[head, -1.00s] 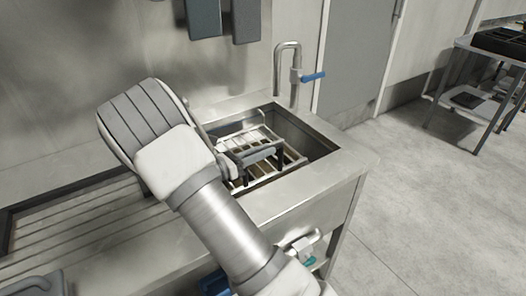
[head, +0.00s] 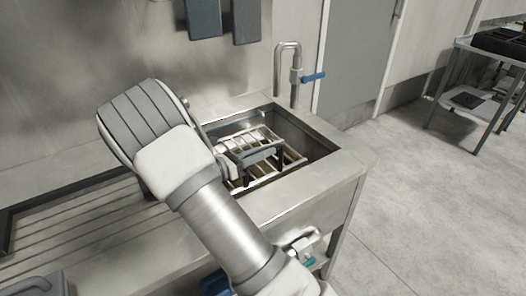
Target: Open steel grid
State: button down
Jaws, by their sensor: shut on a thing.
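The steel grid (head: 293,160) is a set of pale metal bars inside the sink basin (head: 318,143) in the middle of the head view. My gripper (head: 263,171) reaches down into the basin from the left, with its two dark fingers over the grid. It is shut on the grid. The exact contact is small and partly hidden by the gripper's own body. My wrist and forearm cover the left side of the basin and part of the grid.
A tap with a blue lever (head: 313,77) stands behind the basin. A ribbed drainboard (head: 75,222) lies to the left. Dark panels (head: 203,18) hang on the wall above. A blue-green handle (head: 308,261) is below the counter front. The floor at right is clear up to a trolley (head: 480,85).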

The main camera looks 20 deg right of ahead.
jog(key=shift+w+r+p, duration=0.15)
jog(key=shift+r+p, duration=0.9)
jog(key=shift+p, duration=0.05)
jog(key=w+a+r+n+p, duration=0.1)
jog(key=w+r+n+p, duration=0.45)
jog(key=r+p, duration=0.75)
jog(key=w+a+r+n+p, duration=0.1)
jog(key=w+r, duration=0.3)
jog(key=w, duration=0.4)
jog(key=w+a+r+n+p, duration=0.2)
jog(key=w+r+n, duration=0.2)
jog(key=w, duration=0.4)
jog(key=shift+w+a, duration=0.2)
jog(key=shift+w, duration=0.2)
jog(key=shift+w, duration=0.1)
jog(key=c, duration=0.8)
grip_release()
jog(key=shift+f, duration=0.1)
